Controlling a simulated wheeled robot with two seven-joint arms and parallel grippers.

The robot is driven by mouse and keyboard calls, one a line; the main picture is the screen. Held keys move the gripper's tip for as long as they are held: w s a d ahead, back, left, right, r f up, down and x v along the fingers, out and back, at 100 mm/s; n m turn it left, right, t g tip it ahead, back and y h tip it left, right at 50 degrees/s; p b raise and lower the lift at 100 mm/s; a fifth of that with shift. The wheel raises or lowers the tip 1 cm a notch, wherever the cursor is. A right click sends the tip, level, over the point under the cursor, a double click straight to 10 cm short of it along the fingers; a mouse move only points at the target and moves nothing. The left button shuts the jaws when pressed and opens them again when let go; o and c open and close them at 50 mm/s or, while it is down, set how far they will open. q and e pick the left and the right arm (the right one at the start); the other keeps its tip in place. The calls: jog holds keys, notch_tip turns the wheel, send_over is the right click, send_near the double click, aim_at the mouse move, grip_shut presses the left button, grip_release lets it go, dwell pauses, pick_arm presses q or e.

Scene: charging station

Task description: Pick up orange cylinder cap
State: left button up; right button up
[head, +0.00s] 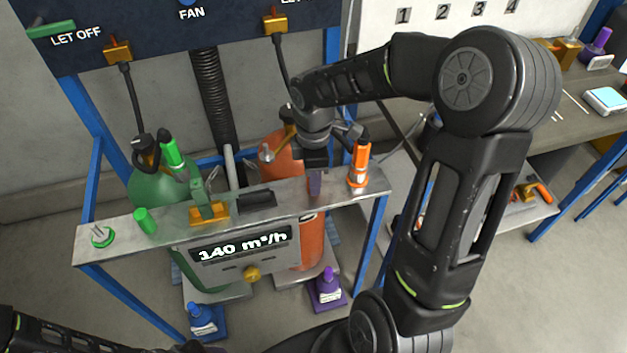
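The orange cap (360,157) stands upright at the right end of the grey metal shelf, with a dark top and an orange base. The orange cylinder (312,240) stands under and behind the shelf, partly hidden by it and by my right arm. My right gripper (315,172) points down over the shelf, just left of the orange cap and apart from it. A small purplish piece shows below its dark body; I cannot tell if it is a finger or a held thing. The finger gap is not clear. My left arm enters at the lower left; its gripper is out of view.
A green cap (146,221) and a green peg base (102,237) are at the shelf's left end. A flow display (243,245) hangs at the shelf front. A green cylinder (150,190) stands behind. Blue (203,320) and purple (328,287) stands are on the floor.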

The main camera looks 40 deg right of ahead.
grip_shut()
notch_tip(320, 180, up, 10)
jog(key=shift+r, duration=0.1)
dwell(0.6)
dwell(0.4)
